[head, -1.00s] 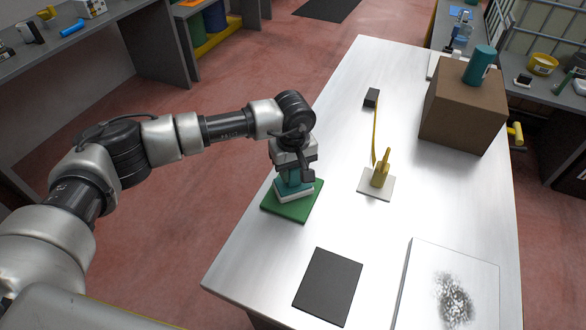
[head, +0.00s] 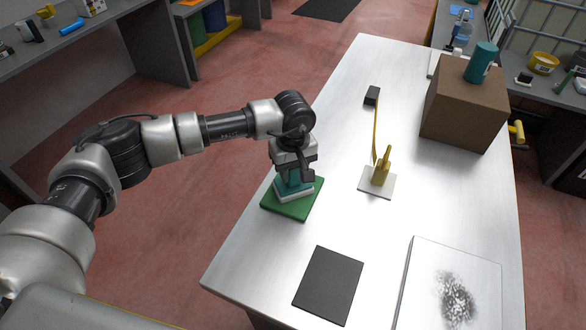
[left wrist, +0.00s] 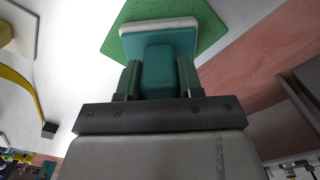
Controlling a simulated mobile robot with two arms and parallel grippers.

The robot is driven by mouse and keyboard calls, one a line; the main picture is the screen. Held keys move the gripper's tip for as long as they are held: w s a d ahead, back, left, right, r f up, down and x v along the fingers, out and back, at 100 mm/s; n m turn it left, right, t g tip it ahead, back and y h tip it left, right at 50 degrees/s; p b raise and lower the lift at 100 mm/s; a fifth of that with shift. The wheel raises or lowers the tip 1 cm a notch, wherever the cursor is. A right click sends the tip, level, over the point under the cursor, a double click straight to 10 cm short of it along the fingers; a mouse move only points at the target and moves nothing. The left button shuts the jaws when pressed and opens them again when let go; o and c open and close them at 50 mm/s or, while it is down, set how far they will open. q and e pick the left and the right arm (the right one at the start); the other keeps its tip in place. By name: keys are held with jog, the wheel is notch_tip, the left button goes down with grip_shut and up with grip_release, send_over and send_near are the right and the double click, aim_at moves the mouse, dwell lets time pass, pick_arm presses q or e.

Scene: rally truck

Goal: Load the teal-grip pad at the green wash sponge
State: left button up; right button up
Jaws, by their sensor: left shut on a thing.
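The green wash sponge (head: 289,208) lies flat as a slab near the left edge of the white table. The teal-grip pad (head: 299,189) has a teal grip and a pale base and sits over the sponge, seemingly against its top. My left gripper (head: 293,172) points down and is shut on the teal grip. In the left wrist view the fingers (left wrist: 158,82) stand on both sides of the teal-grip pad (left wrist: 158,48), with the green sponge (left wrist: 215,18) behind it. Whether the pad presses on the sponge is hard to tell. My right gripper is not in view.
On the table (head: 235,268) are a dark square mat (head: 328,285), a plate with a dark speckled patch (head: 420,295), a yellow-handled pad (head: 380,180) with a yellow strip behind, and a brown box (head: 463,112) with a teal cylinder (head: 480,63) on top.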

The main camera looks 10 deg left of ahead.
pick_arm(q)
jog(key=shift+f+b, duration=0.1)
jog(key=shift+b, duration=0.3)
dwell(1.4)
jog(key=shift+r+p, duration=0.35)
jog(key=shift+r, duration=0.45)
jog(key=shift+r+p, duration=0.95)
jog(key=shift+r, duration=1.85)
jog(key=s+a+m, duration=0.3)
jog(key=s+a, duration=0.1)
jog(key=s, duration=0.4)
jog(key=s+a+m, duration=0.3)
jog(key=s+a, duration=0.1)
jog(key=s, duration=0.5)
jog(key=shift+f+m, duration=0.3)
jog(key=shift+m, duration=0.1)
